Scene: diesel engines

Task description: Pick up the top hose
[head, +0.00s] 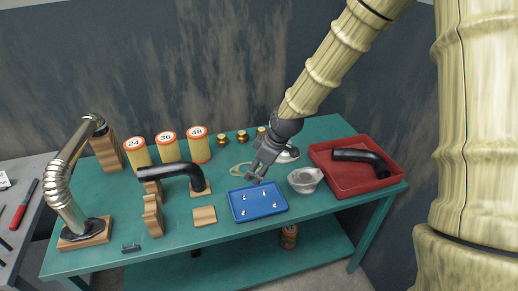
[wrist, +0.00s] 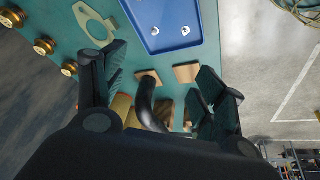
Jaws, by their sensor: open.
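A black bent hose (head: 178,170) rests across wooden stands left of the table's middle. A second black hose (head: 360,157) lies in the red tray at the right; I cannot tell by looks alone which is the top hose. My gripper (head: 257,172) is open and empty above the back edge of the blue tray, right of the first hose and apart from it. In the wrist view, my gripper (wrist: 157,85) has its fingers spread wide, with the first hose (wrist: 146,95) showing between them, farther off. The lower part of that hose is hidden by my gripper body.
The blue tray (head: 236,212) holds small metal parts. A clear bowl (head: 305,182) and the red tray (head: 331,182) stand to the right. Yellow cans (head: 168,150) stand behind the first hose. A ribbed metal pipe (head: 62,180) rises at the left. The green table's (head: 185,235) front strip is mostly clear.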

